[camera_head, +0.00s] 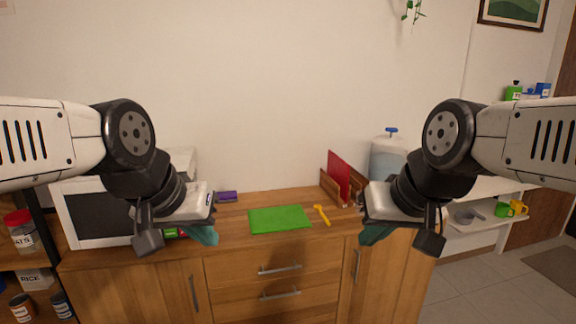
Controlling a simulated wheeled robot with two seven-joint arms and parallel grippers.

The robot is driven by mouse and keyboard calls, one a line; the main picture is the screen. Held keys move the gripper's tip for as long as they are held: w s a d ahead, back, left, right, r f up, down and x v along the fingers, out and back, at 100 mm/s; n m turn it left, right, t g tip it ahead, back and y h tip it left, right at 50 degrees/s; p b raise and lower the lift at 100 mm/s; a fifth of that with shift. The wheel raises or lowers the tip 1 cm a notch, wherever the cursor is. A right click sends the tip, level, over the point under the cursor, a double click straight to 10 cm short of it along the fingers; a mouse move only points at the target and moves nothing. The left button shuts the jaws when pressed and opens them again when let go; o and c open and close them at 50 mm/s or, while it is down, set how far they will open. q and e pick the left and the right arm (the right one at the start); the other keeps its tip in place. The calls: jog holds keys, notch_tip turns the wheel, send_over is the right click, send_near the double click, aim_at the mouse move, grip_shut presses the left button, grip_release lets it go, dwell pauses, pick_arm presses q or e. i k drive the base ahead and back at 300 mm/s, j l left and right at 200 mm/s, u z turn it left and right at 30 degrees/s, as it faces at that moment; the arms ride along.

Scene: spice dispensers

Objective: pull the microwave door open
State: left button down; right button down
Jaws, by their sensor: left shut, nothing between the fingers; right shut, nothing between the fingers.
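The microwave (95,214) stands at the left end of the wooden counter, white with a dark door window. Its door looks closed. My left arm hides its right part, where any handle or controls would be. My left gripper (205,235) is shut and empty, in front of and to the right of the microwave, with no contact visible. My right gripper (375,233) is shut and empty, in front of the right part of the counter, well away from the microwave.
On the counter (240,208) lie a green cutting board (280,219), a yellow utensil (322,215) and a purple item (227,196). A wooden rack holds a red board (339,175), beside a clear dispenser (386,160). A shelf with jars (22,232) stands at far left.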

aim_at(90, 217)
jog(key=u, duration=0.95)
